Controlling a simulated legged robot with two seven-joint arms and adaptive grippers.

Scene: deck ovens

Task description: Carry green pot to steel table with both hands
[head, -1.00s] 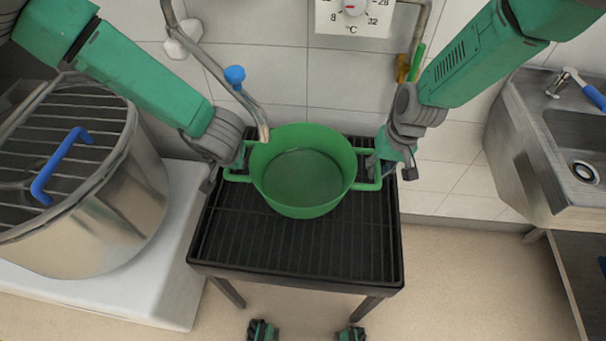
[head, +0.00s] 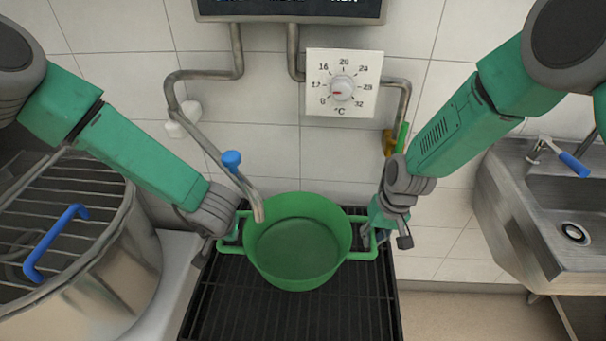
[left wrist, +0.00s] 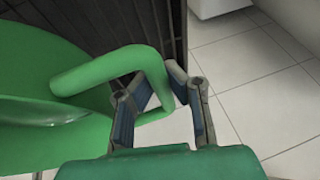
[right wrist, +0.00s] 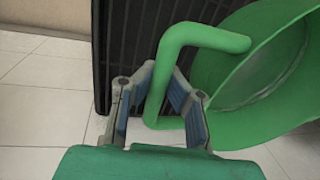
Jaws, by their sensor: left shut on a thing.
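The green pot (head: 298,262) is upright and looks empty, over the black grate top (head: 270,318) of a low stand in the head view. I cannot tell whether its base touches the grate. My left gripper (head: 232,228) is at the pot's left handle; in the left wrist view its fingers (left wrist: 168,88) are closed around the green loop. My right gripper (head: 372,232) is at the right handle; in the right wrist view its fingertips (right wrist: 162,78) press against both sides of the loop. I cannot make out a separate steel table.
A large steel vessel (head: 112,285) with a blue handle stands at the left. A bent pipe with a blue knob (head: 231,160) hangs close over the pot's rear left rim. A dial (head: 342,85) is on the wall. A steel sink (head: 500,215) is at the right.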

